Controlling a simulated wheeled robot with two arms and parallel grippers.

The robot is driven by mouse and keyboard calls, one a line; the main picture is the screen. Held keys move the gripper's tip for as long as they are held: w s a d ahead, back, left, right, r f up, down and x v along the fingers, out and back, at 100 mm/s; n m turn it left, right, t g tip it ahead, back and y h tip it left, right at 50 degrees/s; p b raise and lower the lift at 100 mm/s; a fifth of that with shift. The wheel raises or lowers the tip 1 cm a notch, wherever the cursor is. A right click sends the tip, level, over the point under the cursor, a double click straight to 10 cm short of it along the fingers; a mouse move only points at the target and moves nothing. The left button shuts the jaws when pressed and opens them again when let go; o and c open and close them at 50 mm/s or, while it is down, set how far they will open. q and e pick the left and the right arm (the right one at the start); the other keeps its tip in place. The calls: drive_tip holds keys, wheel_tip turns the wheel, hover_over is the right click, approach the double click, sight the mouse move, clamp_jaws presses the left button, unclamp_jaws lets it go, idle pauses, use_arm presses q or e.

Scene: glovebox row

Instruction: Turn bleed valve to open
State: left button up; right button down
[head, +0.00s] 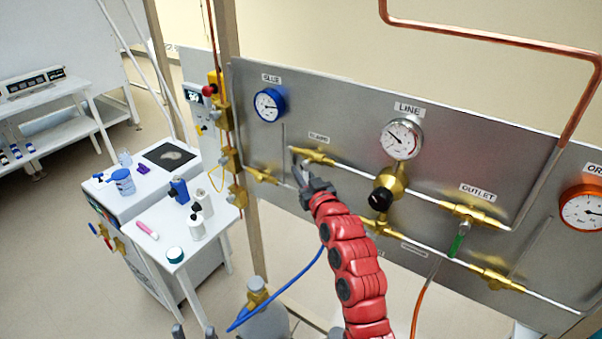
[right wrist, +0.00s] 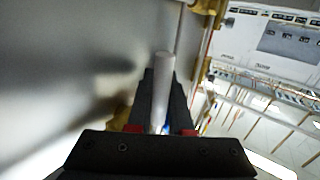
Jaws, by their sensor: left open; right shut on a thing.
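My right gripper (head: 304,178), on the red arm, is at the steel panel (head: 345,105), just below a brass valve (head: 318,157) whose small label is hard to read. It is shut on a pale grey handle (right wrist: 163,85), which stands between its dark fingers in the right wrist view. The gripper hides much of where the handle joins the valve. I cannot read a bleed label on any valve. My left gripper (head: 193,331) shows only as two dark fingertips, apart, at the bottom edge of the head view, away from the panel.
Gauges (head: 401,139) and a black knob (head: 381,200) are on the panel. The outlet valve has a green handle (head: 456,245). A blue hose (head: 285,292) and an orange hose (head: 421,295) hang below. A white side table (head: 150,262) with bottles stands left.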

drive_tip(key=g+b, duration=0.1)
drive_tip(key=b, duration=0.1)
drive_tip(key=d+n+g+h+b, duration=0.1)
drive_tip(key=s+f+n+g+b, duration=0.1)
drive_tip(key=b, duration=0.1)
drive_tip(key=shift+d+h+b, duration=0.25)
drive_tip(key=shift+h+b, duration=0.05)
drive_tip(key=shift+b, duration=0.05)
drive_tip(key=shift+s+d+r+n+g+h+b, duration=0.2)
drive_tip(key=shift+s+d+n+g+h+b, duration=0.35)
drive_tip(key=shift+g+b, duration=0.6)
drive_tip(key=shift+w, duration=0.1)
drive_tip(key=c, duration=1.1)
unclamp_jaws()
